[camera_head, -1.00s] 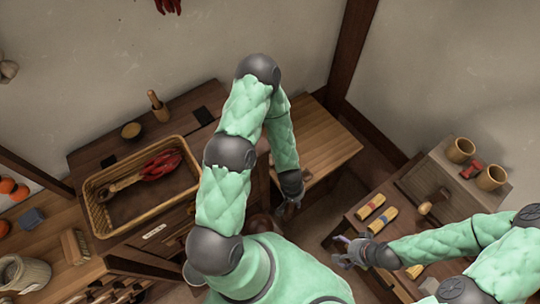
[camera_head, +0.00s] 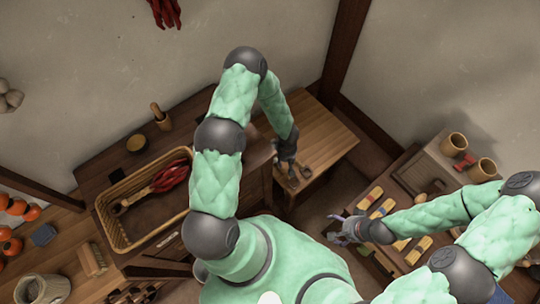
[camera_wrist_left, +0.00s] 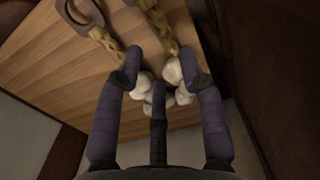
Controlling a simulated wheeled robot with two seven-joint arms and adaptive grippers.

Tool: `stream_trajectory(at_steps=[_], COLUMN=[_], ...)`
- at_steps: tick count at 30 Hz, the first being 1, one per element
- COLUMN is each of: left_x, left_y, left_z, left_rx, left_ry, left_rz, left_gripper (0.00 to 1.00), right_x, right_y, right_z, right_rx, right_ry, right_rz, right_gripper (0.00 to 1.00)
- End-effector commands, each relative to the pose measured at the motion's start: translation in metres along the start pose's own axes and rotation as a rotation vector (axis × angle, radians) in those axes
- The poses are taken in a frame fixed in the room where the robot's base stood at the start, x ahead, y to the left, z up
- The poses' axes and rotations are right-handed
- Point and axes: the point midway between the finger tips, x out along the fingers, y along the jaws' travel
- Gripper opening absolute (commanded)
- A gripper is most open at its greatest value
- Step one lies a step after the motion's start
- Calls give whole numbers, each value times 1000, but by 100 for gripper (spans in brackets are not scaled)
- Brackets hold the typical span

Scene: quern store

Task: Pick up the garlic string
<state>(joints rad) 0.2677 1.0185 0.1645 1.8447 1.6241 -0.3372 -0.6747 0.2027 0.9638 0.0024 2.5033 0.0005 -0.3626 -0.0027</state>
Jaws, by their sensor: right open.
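The garlic string, white bulbs (camera_wrist_left: 172,72) with tan braided stems, lies on a wooden tabletop in the left wrist view. A brown loop (camera_wrist_left: 82,14) shows beyond one braid; whether it belongs to the string I cannot tell. My left gripper (camera_wrist_left: 158,85) has its fingers spread around the bulbs, which are partly hidden behind them. I cannot tell whether the fingers touch them. In the head view, my left gripper (camera_head: 288,163) is over the front part of the small table, with the string mostly hidden. My right gripper (camera_head: 338,230) is open and empty, by the right-hand bench.
A wicker basket (camera_head: 108,213) holding red peppers stands on the left bench. The small wooden table (camera_head: 325,130) is bare towards the back. The right bench carries yellow bundles (camera_head: 370,197), wooden cups (camera_head: 453,145) and a small red object (camera_head: 464,161). Walls close off the back.

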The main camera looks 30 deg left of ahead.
Motion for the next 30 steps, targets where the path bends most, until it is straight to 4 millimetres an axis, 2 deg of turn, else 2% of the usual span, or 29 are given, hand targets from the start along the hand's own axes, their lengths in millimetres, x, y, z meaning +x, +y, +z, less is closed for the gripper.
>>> stream_trajectory(at_steps=[1, 6, 11, 19, 24, 30], left_x=[10, 35, 46, 83, 92, 92], left_y=[0, 0, 0, 1, 2, 2], left_z=[0, 0, 0, 0, -1, -1], left_rx=[0, 1, 0, 1, 0, 0], left_ry=[-1, 0, 0, 0, 1, 1], left_rz=[-1, -1, 0, 0, 1, 1], left_gripper=[39, 39, 39, 39, 39, 39], right_x=[5, 11, 14, 23, 24, 24], right_y=[2, 4, 5, 8, 9, 8], right_z=[0, 0, 0, -1, -1, -1], right_rx=[1, 0, 0, 0, 0, 0], right_ry=[0, 0, 0, 0, 0, 0], right_rz=[0, 0, 0, 0, 0, 0], right_gripper=[88, 88, 88, 88, 88, 88])
